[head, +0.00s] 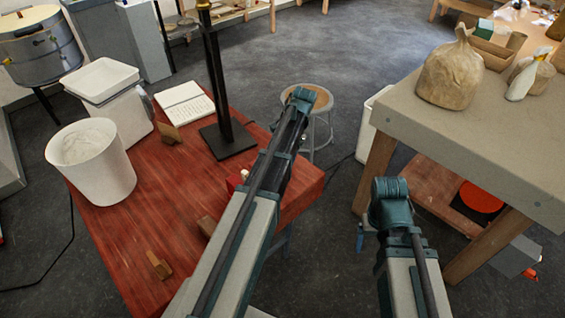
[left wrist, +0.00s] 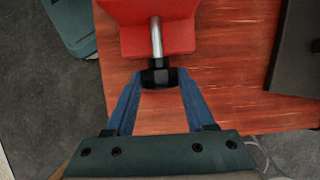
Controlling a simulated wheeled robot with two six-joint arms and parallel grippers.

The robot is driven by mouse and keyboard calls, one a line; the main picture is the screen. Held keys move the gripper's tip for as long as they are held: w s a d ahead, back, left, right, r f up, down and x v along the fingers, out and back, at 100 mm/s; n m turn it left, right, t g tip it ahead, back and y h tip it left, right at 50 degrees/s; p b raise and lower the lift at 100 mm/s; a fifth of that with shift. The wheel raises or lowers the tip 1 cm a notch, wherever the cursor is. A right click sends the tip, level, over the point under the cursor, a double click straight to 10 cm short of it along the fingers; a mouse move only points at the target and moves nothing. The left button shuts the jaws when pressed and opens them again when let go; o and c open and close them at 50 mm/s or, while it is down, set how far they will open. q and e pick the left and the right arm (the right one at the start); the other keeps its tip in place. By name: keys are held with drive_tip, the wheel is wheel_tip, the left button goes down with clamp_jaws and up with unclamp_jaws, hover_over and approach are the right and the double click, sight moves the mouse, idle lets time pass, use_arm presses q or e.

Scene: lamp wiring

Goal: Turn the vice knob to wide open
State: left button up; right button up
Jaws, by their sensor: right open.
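The red vice (left wrist: 150,28) sits on the red bench in the left wrist view. A bare metal screw (left wrist: 156,40) runs from it to a dark knob (left wrist: 159,76). My left gripper (left wrist: 160,80) has its blue fingers on both sides of the knob, with the tips against its sides. In the head view a small part of the vice (head: 234,184) shows beside my left arm, which hides the rest and the knob. My right gripper (head: 360,240) is open and empty, low between the bench and the grey table, mostly hidden by its wrist.
On the red bench (head: 120,245) stand a white bucket (head: 92,165), a white container (head: 112,100), an open notebook (head: 184,104), wooden blocks (head: 159,265) and a black lamp stand (head: 228,138). A stool (head: 308,98) is beyond. A grey table (head: 480,130) is at right.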

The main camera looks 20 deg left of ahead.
use_arm(q)
clamp_jaws()
drive_tip(key=shift+s+d+f+t+y, duration=0.1)
drive_tip(key=shift+s+d+t+y, duration=0.15)
drive_tip(key=shift+y, duration=0.45)
drive_tip(key=shift+f+n+t+y+b, duration=0.1)
drive_tip(key=shift+n+t+y+b, duration=0.25)
drive_tip(key=shift+y+b, duration=0.35)
drive_tip(key=shift+d+t+y+b, duration=0.1)
drive_tip(key=shift+t+y+b, duration=0.3)
drive_tip(key=shift+y+b, duration=0.6)
drive_tip(key=shift+n+y+b, duration=0.3)
drive_tip(key=shift+n+y, duration=0.05)
drive_tip(key=shift+y, duration=0.35)
drive_tip(key=o, duration=0.8)
unclamp_jaws()
drive_tip(key=shift+w, duration=0.1)
